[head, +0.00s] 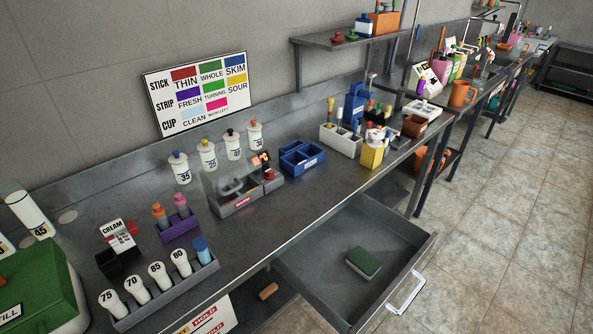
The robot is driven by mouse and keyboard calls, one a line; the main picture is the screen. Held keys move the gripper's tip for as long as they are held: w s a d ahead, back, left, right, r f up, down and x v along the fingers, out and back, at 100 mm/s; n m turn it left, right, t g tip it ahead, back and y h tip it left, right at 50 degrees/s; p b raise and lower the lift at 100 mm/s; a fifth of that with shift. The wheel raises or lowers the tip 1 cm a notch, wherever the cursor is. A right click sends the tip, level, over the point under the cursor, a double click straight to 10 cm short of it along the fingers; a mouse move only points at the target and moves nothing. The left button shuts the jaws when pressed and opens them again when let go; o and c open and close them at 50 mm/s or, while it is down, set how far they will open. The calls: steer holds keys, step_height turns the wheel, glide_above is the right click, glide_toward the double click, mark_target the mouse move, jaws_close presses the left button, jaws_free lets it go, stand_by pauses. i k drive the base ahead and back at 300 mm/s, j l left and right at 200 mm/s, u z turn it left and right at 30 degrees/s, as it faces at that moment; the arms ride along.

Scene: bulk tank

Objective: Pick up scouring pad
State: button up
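The scouring pad (363,263) is a small block with a green top and a paler side. It lies flat in the open drawer (345,235) under the metal bench, towards the drawer's front right, with bare drawer floor around it. My gripper is not in the head view, so I cannot see whether it is open or shut.
The drawer has raised walls and a pale front handle (405,292). The metal bench (290,205) above holds a blue divided box (302,158), a yellow jug (373,152) and a rack of numbered bottles (165,290). The tiled floor (500,220) at right is clear.

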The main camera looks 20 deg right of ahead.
mark_target(366, 265)
steer(key=i+l, duration=0.15)
steer(key=l, duration=0.25)
steer(key=i+l, duration=0.1)
steer(key=l, duration=0.3)
steer(key=i+l, duration=0.15)
steer(key=l, duration=0.25)
steer(key=u, duration=0.05)
